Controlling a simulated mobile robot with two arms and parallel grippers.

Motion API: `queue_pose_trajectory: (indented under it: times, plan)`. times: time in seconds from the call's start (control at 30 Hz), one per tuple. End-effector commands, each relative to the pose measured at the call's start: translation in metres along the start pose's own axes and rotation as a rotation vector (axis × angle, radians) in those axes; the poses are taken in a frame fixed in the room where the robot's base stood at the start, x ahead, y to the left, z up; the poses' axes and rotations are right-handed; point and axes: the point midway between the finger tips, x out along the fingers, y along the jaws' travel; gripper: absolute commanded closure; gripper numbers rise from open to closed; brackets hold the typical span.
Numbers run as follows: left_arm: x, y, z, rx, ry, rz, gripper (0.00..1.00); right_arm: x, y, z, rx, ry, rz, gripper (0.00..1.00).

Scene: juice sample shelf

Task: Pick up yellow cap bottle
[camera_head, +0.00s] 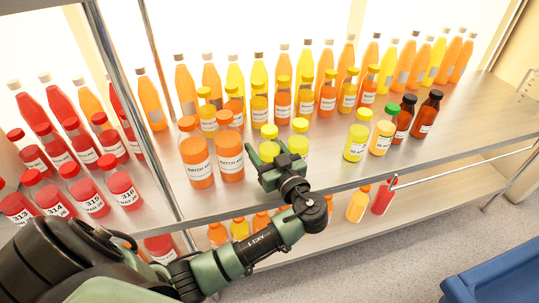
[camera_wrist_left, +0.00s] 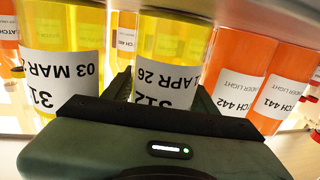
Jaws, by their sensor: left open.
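My left gripper (camera_head: 267,158) is at the front edge of the upper shelf, with its fingers open on either side of a yellow bottle with a yellow cap (camera_head: 269,150). In the left wrist view, which is upside down, this yellow bottle (camera_wrist_left: 168,50) stands between the open fingers, with a white label reading "APR 26". The gripper hides most of it in the head view. A second yellow bottle with a yellow cap (camera_head: 300,146) stands just to its right; it also shows in the left wrist view (camera_wrist_left: 62,25). My right gripper is not in view.
Two large orange bottles (camera_head: 196,160) stand left of the gripper. A yellow bottle (camera_head: 357,140), a green-capped bottle (camera_head: 382,137) and dark-capped red bottles (camera_head: 405,115) stand right. A metal post (camera_head: 157,110) divides off red bottles. The shelf (camera_head: 460,110) is clear at far right.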

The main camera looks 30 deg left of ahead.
Motion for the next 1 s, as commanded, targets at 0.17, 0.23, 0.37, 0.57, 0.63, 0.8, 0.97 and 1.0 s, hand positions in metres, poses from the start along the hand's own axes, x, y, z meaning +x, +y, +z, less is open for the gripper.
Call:
queue_pose_trajectory:
  times: [0.17, 0.23, 0.37, 0.57, 0.63, 0.8, 0.97, 1.0]
  plan:
    - [0.0, 0.0, 0.0, 0.0, 0.0, 0.0, 0.73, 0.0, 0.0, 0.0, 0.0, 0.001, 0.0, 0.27]
    - [0.0, 0.0, 0.0, 0.0, 0.0, 0.0, 0.93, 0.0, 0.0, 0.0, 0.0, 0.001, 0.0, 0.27]
    - [0.0, 0.0, -0.001, -0.001, 0.001, 0.0, 1.0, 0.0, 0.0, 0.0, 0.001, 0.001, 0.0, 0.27]
    - [-0.001, 0.0, -0.003, -0.002, 0.001, 0.0, 1.0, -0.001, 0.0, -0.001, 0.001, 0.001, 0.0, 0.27]
    - [-0.001, 0.0, -0.007, -0.004, 0.001, 0.0, 1.0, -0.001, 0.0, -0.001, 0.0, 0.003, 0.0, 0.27]
    - [-0.001, 0.001, -0.026, -0.006, 0.001, 0.001, 1.0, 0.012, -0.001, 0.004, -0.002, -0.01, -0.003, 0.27]
    - [-0.001, 0.001, -0.056, -0.008, 0.002, 0.0, 1.0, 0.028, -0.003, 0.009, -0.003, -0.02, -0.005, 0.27]
    - [-0.001, 0.0, -0.065, -0.009, 0.002, 0.001, 1.0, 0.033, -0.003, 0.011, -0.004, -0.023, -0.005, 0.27]
